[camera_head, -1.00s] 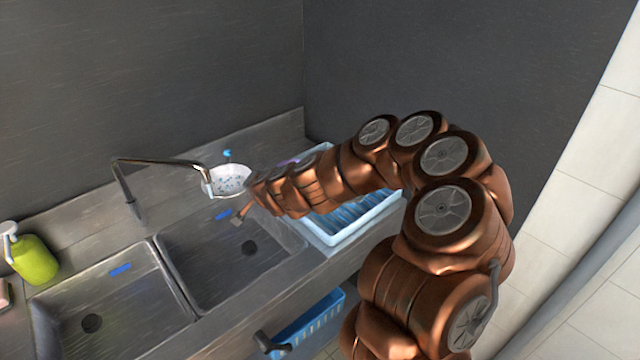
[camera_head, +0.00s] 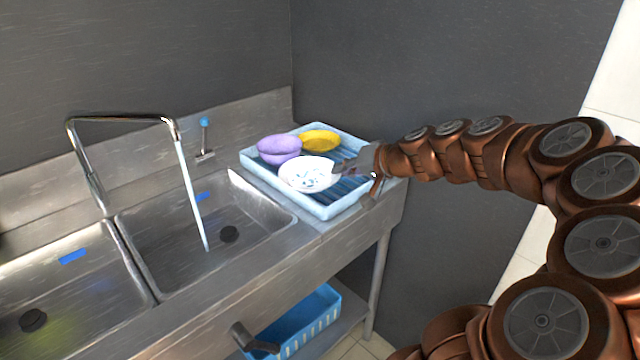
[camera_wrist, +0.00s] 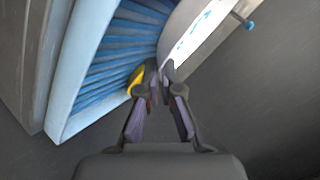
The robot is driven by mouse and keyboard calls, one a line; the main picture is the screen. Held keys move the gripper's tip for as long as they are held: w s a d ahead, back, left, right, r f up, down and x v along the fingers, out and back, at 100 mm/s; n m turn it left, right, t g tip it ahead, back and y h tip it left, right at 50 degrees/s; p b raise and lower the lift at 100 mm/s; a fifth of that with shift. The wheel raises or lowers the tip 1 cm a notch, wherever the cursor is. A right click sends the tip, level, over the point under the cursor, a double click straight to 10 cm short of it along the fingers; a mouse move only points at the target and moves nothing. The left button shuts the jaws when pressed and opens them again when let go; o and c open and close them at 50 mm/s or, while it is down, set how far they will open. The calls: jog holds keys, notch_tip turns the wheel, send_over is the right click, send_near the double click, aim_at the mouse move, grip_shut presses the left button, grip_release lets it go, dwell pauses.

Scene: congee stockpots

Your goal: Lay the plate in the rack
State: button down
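The plate (camera_head: 305,174) is a white dish with a blue pattern, seen in the head view above the front part of the rack. I cannot tell whether it touches the rack. The rack (camera_head: 262,177) is a light blue tray with blue slats on the right end of the counter. My gripper (camera_head: 345,172) comes in from the right, shut on the plate's right edge. In the wrist view the fingertips (camera_wrist: 158,74) pinch the rim of the tilted plate (camera_wrist: 186,35), with the rack (camera_wrist: 88,50) to the left.
A purple bowl (camera_head: 279,147) and a yellow dish (camera_head: 320,140) sit in the rack's back half. Water runs from the tap (camera_head: 120,119) into the right sink basin (camera_head: 265,222). A blue basket (camera_head: 305,322) stands below the counter. A dark wall is behind the rack.

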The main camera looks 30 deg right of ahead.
jog(key=s+d+f+b, duration=0.2)
jog(key=s+b, duration=0.1)
jog(key=s, duration=0.2)
jog(key=p, duration=0.3)
send_over(349, 179)
jog(key=shift+f+n+y, duration=0.4)
jog(key=shift+f, duration=0.1)
jog(key=shift+w+f, duration=0.15)
jog(key=shift+f, duration=1.65)
jog(key=shift+f, duration=0.1)
